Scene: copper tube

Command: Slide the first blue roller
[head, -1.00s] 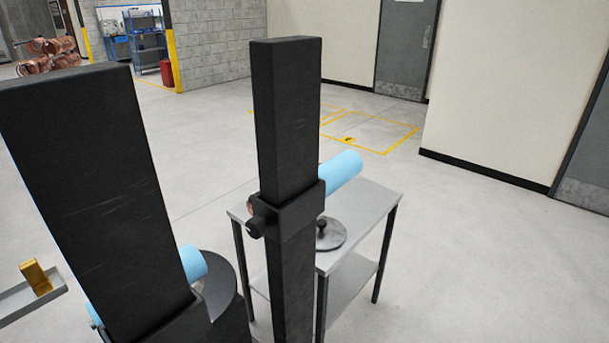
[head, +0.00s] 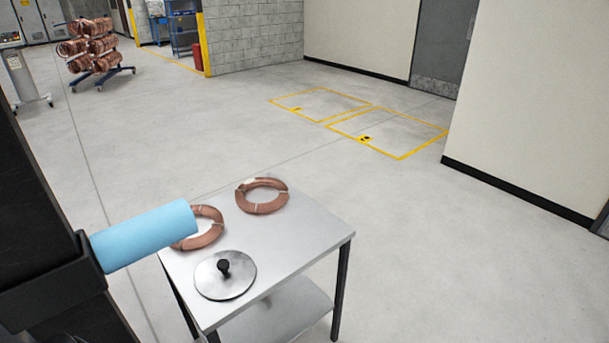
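A light blue roller (head: 145,236) sticks out to the right from a black bracket on a dark upright post (head: 30,215) at the left edge of the head view. Its free end overlaps the view of a copper coil on the table behind it. Only this one blue roller shows now. Neither of my grippers is in the head view.
A grey metal table (head: 310,238) with a lower shelf holds two copper coils (head: 262,196) and a round metal disc with a black knob (head: 225,275). A rack of copper coils (head: 90,48) stands far left. Open floor lies beyond and right of the table.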

